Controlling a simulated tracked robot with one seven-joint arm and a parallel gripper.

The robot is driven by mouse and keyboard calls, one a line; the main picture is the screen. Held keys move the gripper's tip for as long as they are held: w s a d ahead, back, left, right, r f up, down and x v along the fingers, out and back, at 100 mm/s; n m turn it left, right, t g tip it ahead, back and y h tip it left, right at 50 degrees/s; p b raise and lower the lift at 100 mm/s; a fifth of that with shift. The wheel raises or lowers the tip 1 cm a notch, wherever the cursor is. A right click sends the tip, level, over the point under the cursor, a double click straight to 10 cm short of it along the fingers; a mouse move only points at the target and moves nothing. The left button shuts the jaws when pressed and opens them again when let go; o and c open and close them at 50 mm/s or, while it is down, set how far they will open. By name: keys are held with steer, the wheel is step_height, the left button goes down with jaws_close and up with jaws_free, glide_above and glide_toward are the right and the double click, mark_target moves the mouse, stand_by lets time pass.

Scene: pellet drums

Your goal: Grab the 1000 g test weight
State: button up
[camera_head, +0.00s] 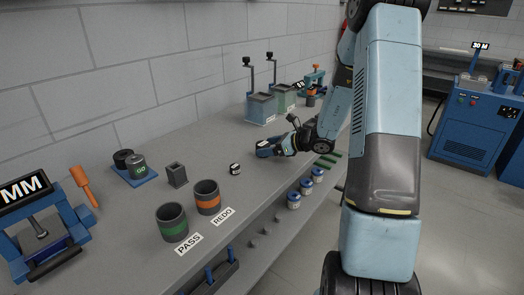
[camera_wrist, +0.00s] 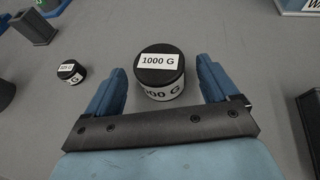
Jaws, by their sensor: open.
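The 1000 g test weight (camera_wrist: 160,72) is a short upright cylinder with a black top and a white label band, standing on the grey bench in the wrist view. My gripper (camera_wrist: 160,62) is open, with one blue finger on each side of the weight. A gap shows between the weight and both fingers. In the head view my gripper (camera_head: 264,149) is low over the bench, and I cannot clearly make out the 1000 g weight there. A smaller labelled weight (camera_wrist: 71,72) stands to the left in the wrist view; its label is hard to read.
A green-banded PASS cup (camera_head: 172,223) and an orange-banded REDO cup (camera_head: 207,197) stand near the bench's front edge. A grey square holder (camera_head: 176,175) and a blue GO stand (camera_head: 134,168) are behind them. Grey bins (camera_head: 261,108) stand at the far end.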

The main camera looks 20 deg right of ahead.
steer(key=x, duration=0.2)
steer(key=shift+w+a, duration=0.15)
steer(key=shift+a, duration=0.05)
jaws_close()
stand_by(0.7)
